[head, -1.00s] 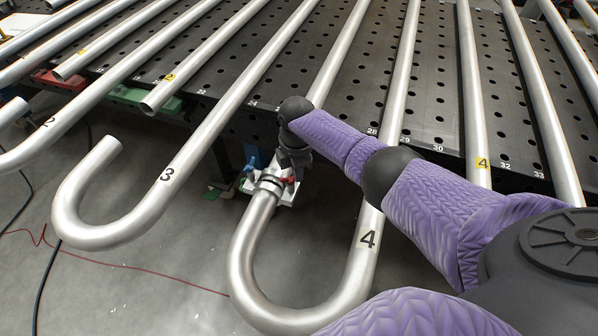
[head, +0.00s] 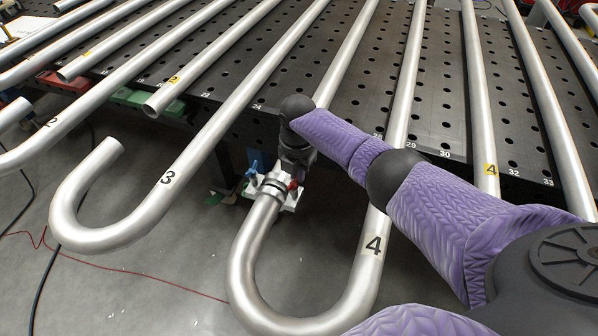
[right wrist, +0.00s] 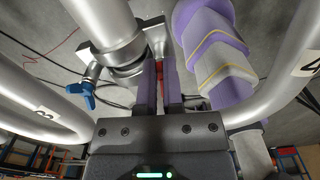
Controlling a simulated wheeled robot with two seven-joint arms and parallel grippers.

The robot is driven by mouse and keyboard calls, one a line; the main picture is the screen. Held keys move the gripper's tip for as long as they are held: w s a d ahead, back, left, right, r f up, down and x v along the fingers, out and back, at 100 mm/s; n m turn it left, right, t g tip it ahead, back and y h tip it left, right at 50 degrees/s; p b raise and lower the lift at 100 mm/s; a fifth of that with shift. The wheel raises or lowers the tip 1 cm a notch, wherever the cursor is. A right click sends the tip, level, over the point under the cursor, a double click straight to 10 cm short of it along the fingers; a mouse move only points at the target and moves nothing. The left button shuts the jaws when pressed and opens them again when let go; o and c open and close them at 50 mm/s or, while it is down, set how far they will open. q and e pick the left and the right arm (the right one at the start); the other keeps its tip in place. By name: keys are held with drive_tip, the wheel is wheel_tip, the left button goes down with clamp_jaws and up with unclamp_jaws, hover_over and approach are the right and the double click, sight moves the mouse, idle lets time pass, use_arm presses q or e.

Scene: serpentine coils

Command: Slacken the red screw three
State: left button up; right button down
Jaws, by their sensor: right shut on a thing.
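The red screw (head: 293,186) is on the right side of the clamp (head: 285,201), at the straight end of the U-shaped tube marked 4 (head: 240,266). My right gripper (head: 297,170) reaches down to it from above. In the right wrist view the two dark fingers (right wrist: 159,75) are closed on the red screw (right wrist: 158,66), of which only a sliver shows between them. A blue screw (head: 252,170) is on the clamp's left side; it also shows in the right wrist view (right wrist: 82,93). My left gripper is in neither view.
A tube bend marked 3 (head: 100,238) stands to the left of the clamp. Long steel tubes (head: 250,85) lie across the black perforated table (head: 440,100). My purple right arm crosses the right side. Open floor (head: 140,290) lies below.

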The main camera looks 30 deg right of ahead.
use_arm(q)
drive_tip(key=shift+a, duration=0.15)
use_arm(e)
drive_tip(key=shift+s+a+f, duration=0.15)
drive_tip(key=shift+f, duration=0.05)
drive_tip(key=c, duration=0.8)
unclamp_jaws()
drive_tip(key=shift+o, duration=0.2)
drive_tip(key=shift+r, duration=0.25)
wheel_tip(320, 180, up, 9)
drive_tip(key=p, duration=0.3)
drive_tip(key=shift+f, duration=0.1)
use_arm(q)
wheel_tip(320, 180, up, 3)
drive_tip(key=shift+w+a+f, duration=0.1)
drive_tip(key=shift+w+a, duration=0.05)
use_arm(e)
drive_tip(key=shift+r, duration=0.4)
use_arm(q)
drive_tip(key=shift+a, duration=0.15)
